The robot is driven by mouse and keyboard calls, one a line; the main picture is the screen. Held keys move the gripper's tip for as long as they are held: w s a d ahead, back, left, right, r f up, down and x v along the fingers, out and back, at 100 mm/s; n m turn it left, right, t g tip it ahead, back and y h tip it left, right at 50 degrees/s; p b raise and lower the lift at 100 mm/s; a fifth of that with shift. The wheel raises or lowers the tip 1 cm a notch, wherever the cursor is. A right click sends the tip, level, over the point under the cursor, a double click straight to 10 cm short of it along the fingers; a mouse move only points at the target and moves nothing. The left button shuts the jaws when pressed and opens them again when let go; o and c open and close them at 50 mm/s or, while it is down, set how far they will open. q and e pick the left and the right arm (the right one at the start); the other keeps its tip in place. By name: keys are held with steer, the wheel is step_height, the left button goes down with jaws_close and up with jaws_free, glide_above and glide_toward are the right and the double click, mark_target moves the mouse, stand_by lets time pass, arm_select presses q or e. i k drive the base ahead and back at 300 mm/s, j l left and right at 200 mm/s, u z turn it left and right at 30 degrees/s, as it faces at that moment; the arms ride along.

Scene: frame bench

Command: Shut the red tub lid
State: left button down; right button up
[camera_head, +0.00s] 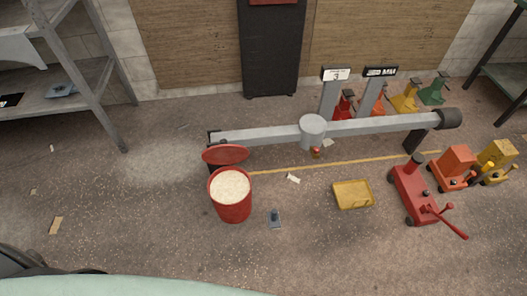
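The red tub (233,211) stands on the floor left of the middle of the head view, filled near its rim with a pale, grainy material (229,186). Its red lid (225,154) is open, raised at the tub's far side and tilted back next to the end of a long grey beam. The tub's opening is uncovered. Neither of my grippers shows in this view.
The grey beam (260,135) runs behind the tub to the right. A yellow tray (353,195), a small blue-grey object (274,218) and a red jack (414,190) lie to the tub's right. Grey shelving (90,80) stands at left. Floor left of the tub is mostly clear.

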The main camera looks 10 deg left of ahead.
mark_target(224, 154)
steer(key=z, duration=0.45)
steer(key=j+z, duration=0.15)
steer(key=z, duration=0.7)
steer(key=j+z, duration=0.15)
steer(key=z, duration=0.25)
steer(key=j+z, duration=0.1)
steer(key=z, duration=0.35)
steer(key=k+j, duration=0.25)
steer(key=j, duration=0.3)
steer(key=k+j, duration=0.2)
steer(key=j, duration=0.3)
steer(key=k+j, duration=0.25)
steer(key=j, duration=0.3)
steer(key=k+j+z, duration=0.1)
steer(key=j, duration=0.45)
steer(key=k+j, duration=0.35)
steer(key=j, duration=0.15)
steer(key=k+j, duration=0.25)
steer(key=j, duration=0.25)
steer(key=k+j, duration=0.25)
steer(key=j, duration=0.3)
steer(key=k+j+z, duration=0.1)
steer(key=k+j, duration=0.15)
steer(key=j, duration=0.25)
